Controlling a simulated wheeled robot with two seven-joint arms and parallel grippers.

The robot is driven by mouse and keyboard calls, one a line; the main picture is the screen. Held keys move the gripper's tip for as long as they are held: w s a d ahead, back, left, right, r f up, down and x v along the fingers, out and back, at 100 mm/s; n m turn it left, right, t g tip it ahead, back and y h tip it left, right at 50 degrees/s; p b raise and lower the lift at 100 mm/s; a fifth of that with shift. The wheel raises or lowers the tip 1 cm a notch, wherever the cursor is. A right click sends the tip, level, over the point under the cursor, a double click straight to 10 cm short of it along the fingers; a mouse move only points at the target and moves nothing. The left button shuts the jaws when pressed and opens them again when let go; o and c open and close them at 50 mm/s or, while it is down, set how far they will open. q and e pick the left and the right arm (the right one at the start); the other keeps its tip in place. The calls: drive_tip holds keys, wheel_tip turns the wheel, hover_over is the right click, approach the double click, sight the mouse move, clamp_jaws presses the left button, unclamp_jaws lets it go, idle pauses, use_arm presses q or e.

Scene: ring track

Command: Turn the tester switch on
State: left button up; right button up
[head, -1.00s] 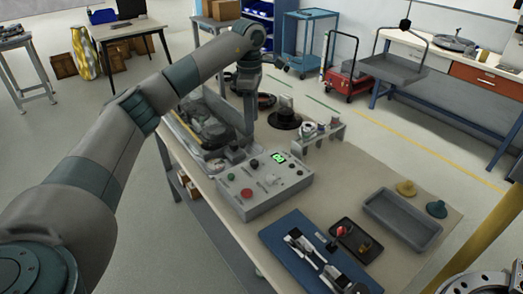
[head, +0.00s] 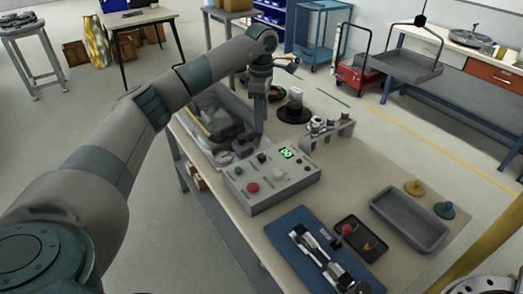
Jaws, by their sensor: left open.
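The tester (head: 268,205) is a grey box with a sloped panel near the left edge of the table. It has a lit green display (head: 287,152), a red button (head: 252,187), a dark knob (head: 262,157) and small controls. I cannot tell which small control is the switch. My left gripper (head: 259,133) points down at the tester's back left edge, close to the panel. It is open and looks empty; its fingertips are small and partly merge with the dark parts behind. I cannot tell whether it touches the tester. My right gripper is not in view.
A clear bin (head: 203,104) with dark parts stands behind the tester. A small rack (head: 329,131) is to its right. A blue mat (head: 292,253) with tools, a black tray (head: 351,228) and a grey tray (head: 385,203) lie in front and right. The table between rack and trays is clear.

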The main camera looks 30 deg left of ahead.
sight(262, 155)
use_arm(q)
wheel_tip(262, 155, down, 13)
drive_tip(key=p, duration=0.4)
drive_tip(key=shift+r, duration=0.15)
drive_tip(key=shift+f, duration=0.65)
drive_tip(key=c, duration=1)
drive_tip(key=shift+c, duration=0.2)
